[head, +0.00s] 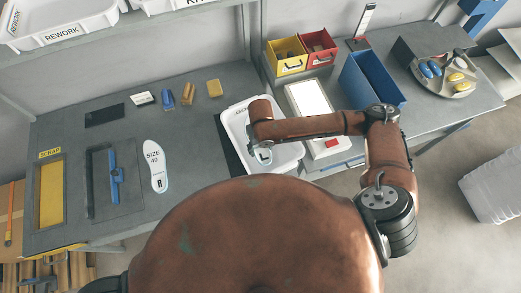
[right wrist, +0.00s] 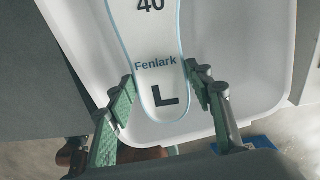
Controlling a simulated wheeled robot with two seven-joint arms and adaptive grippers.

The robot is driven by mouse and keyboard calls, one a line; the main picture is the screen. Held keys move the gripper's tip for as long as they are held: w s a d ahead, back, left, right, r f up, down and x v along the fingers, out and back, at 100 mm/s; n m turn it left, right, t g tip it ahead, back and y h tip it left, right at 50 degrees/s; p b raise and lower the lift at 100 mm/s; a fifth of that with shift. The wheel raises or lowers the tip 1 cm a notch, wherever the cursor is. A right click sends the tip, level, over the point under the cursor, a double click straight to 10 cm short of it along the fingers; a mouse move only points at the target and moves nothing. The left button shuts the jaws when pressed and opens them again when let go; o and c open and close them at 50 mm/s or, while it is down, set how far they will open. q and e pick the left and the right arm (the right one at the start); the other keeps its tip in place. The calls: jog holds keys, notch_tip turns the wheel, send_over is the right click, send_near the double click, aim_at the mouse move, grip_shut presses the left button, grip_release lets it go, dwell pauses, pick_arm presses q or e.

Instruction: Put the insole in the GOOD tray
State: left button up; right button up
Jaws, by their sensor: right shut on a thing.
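A white insole marked "40 Fenlark L" (right wrist: 155,45) is held at its heel end between the green fingers of my right gripper (right wrist: 160,80). Its "L" end also shows in the head view (head: 264,156), under my right wrist. A white tray (head: 290,160) lies below the insole, and its pale floor and walls fill much of the right wrist view (right wrist: 235,50). How high the insole is above the tray floor I cannot tell. My left gripper is out of view.
An insole marked "SIZE 40 R" (head: 155,166) lies on the grey bench (head: 200,130). A fixture with a blue clamp (head: 116,178) and a SCRAP slot (head: 50,192) are at left. A lit white panel (head: 310,105) and a blue bin (head: 370,82) stand right of the tray.

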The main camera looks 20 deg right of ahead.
aim_at(261, 149)
jog(key=shift+w+f, duration=0.3)
jog(key=shift+f, duration=1.6)
jog(key=o, duration=1.1)
jog(key=shift+f, duration=0.1)
notch_tip(261, 149, up, 12)
jog(key=shift+r+p, duration=0.1)
jog(key=shift+p, duration=0.2)
